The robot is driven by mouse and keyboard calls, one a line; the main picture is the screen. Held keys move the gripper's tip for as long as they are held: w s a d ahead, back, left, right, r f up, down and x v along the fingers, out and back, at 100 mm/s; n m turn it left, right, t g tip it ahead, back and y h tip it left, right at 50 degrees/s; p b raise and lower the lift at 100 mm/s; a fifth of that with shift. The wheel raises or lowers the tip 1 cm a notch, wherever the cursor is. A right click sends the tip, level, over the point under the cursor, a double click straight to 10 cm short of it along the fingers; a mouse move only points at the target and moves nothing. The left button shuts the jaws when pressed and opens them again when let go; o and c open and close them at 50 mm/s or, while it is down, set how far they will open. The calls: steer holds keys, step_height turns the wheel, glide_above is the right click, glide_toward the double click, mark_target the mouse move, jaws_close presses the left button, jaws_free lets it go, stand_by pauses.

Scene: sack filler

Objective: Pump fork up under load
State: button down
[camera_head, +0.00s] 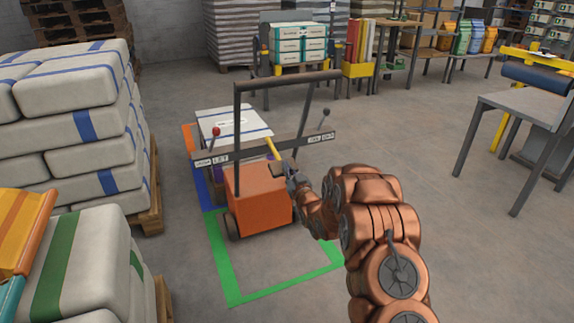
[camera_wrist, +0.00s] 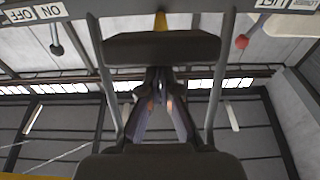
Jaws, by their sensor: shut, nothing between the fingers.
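The lift truck has an orange body (camera_head: 260,200) and a dark upright frame with a crossbar. A yellow pump lever (camera_head: 273,148) slants down from the crossbar to a dark pad at its lower end (camera_head: 280,167); the pad also shows in the wrist view (camera_wrist: 160,47). My gripper (camera_head: 288,174) is shut and empty, its fingertips at or just under the pad (camera_wrist: 158,78); I cannot tell whether they touch. A white sack with a blue stripe (camera_head: 230,122) lies behind the crossbar as the load. The fork is hidden by the orange body.
A red-knobbed lever (camera_head: 216,132) and a dark-knobbed lever (camera_head: 326,112) rise at the crossbar ends. Stacked sacks (camera_head: 70,120) on pallets crowd the left. A green floor outline (camera_head: 275,293) surrounds the truck's near side. A grey table (camera_head: 525,105) stands right; floor between is clear.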

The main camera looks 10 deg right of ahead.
steer(key=shift+w+f+t, duration=0.1)
steer(key=shift+f+t, duration=0.4)
steer(key=shift+f, duration=0.85)
steer(key=shift+r, duration=0.1)
steer(key=s+d+r+p, duration=0.2)
steer(key=s, duration=0.9)
steer(key=shift+s+r, duration=0.15)
steer(key=shift+r, duration=0.15)
stand_by(0.4)
